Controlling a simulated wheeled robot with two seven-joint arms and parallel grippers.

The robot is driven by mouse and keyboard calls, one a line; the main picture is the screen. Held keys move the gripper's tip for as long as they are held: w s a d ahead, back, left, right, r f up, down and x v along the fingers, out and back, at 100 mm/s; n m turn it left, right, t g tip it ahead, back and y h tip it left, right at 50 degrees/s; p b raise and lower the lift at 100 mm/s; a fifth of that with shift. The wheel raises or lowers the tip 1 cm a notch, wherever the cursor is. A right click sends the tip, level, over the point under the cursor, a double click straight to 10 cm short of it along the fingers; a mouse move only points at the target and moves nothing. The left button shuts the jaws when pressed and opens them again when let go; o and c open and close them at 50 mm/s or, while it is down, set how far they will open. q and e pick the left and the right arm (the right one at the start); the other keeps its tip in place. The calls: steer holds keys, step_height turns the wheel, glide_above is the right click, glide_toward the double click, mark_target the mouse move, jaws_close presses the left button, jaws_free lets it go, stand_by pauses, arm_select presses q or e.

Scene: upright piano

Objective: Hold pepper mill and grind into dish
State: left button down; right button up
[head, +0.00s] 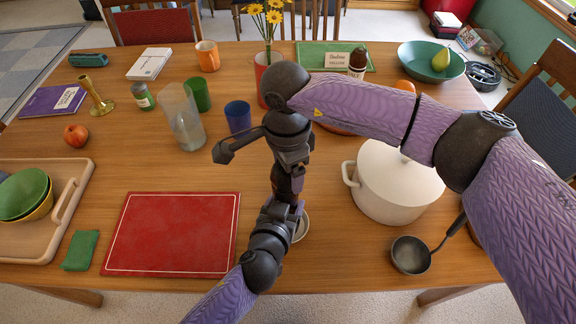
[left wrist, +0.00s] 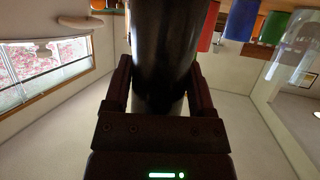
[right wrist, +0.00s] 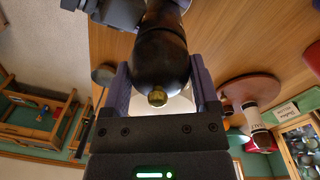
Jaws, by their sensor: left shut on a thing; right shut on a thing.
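The dark pepper mill (left wrist: 165,45) stands about upright between my two grippers. It shows only in part in the head view (head: 288,182), behind my arms. My left gripper (head: 287,207) is shut on its lower body, with a finger on each side in the left wrist view. My right gripper (head: 291,155) is shut on its rounded black top (right wrist: 160,60), which has a small brass knob. A small pale dish (head: 303,226) sits on the table below the mill. Only its right rim shows; its contents are hidden by my left arm.
A white lidded pot (head: 395,190) stands close on the right, with a ladle (head: 411,255) in front of it. A red board (head: 172,234) lies left of the dish. Behind are a blue cup (head: 238,117), a glass jug (head: 182,120) and a flower vase (head: 266,65).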

steer(key=m, duration=0.3)
steer(key=shift+m, duration=0.4)
steer(key=m, duration=0.3)
steer(key=shift+s+m, duration=0.15)
steer(key=shift+m, duration=0.25)
steer(key=m, duration=0.4)
steer(key=shift+s+m, duration=0.1)
steer(key=shift+m, duration=1.8)
steer(key=shift+y, duration=0.3)
steer(key=o, duration=1.1)
